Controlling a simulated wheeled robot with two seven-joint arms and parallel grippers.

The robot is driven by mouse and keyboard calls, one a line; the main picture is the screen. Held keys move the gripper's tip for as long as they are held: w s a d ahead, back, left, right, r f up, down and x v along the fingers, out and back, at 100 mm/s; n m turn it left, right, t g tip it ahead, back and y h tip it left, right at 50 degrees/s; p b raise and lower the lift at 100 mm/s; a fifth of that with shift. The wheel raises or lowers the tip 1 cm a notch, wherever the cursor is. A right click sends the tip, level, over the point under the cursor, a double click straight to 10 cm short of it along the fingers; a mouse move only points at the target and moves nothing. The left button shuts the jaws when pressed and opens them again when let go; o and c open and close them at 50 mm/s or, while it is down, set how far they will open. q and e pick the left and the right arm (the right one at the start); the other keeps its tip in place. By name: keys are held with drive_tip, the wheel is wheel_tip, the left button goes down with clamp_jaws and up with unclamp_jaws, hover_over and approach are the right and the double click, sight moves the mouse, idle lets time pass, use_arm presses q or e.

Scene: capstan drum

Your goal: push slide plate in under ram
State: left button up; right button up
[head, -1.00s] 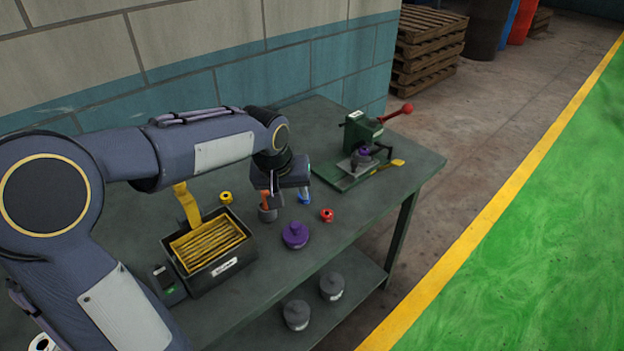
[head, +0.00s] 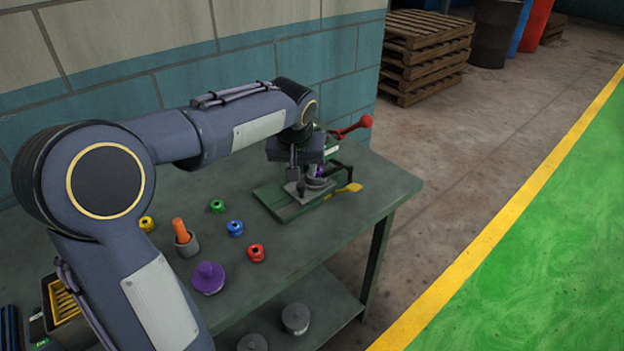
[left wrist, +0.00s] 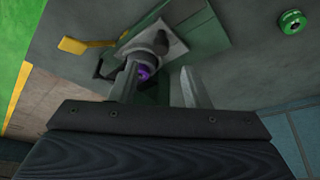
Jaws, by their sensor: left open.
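The green press (head: 333,148) stands at the table's far right end, with a red-knobbed lever (head: 356,127). Its grey slide plate (head: 293,190) lies on the green base (head: 272,203); the plate also shows in the left wrist view (left wrist: 176,47). A small purple part (head: 316,171) is at the plate, and shows beside one finger in the left wrist view (left wrist: 144,72). My left gripper (head: 302,176) is open, pointing down close over the plate; I cannot tell whether it touches. The ram is largely hidden by my gripper. My right gripper is not in view.
A yellow tab (head: 350,188) sticks out at the base's right. Green (head: 217,206), blue (head: 235,228), red (head: 256,252) and yellow (head: 147,224) small parts, a purple knobbed piece (head: 208,279) and a cup with an orange handle (head: 183,240) stand on the table, left of the press.

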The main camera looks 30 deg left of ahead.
sight(302, 184)
use_arm(q)
drive_tip(key=x, duration=0.6)
drive_tip(key=shift+w+a+f, duration=0.1)
drive_tip(key=shift+f, duration=0.2)
clamp_jaws()
